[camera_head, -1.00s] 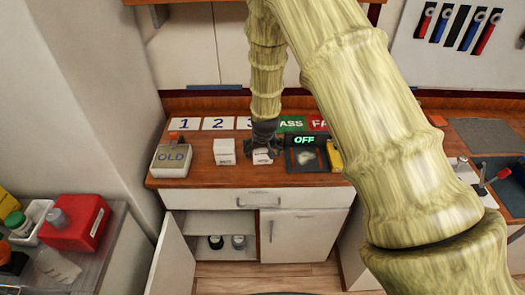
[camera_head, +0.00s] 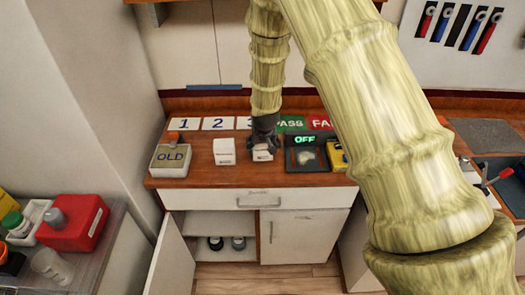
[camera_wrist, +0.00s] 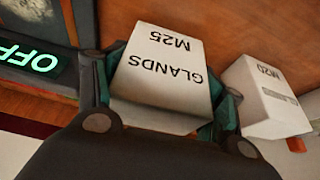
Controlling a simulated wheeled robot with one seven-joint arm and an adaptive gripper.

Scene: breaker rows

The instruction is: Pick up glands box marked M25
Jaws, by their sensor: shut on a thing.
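The glands box marked M25 (camera_wrist: 160,75) is a white box with dark lettering, filling the middle of the wrist view. My gripper (camera_wrist: 158,92) is shut on it, with a finger on each side. In the head view my gripper (camera_head: 264,135) points down over the wooden counter and the M25 box (camera_head: 262,154) shows just below it. I cannot tell whether the box touches the counter. Another white box, marked M20 (camera_wrist: 265,97), stands beside it in the wrist view. It is left of my gripper in the head view (camera_head: 224,151).
The OLD bin (camera_head: 170,160) stands at the counter's left. A device with a green OFF display (camera_head: 304,140) is close to the right of my gripper. Numbered cards lie along the back. An open cupboard door (camera_head: 172,262) is below.

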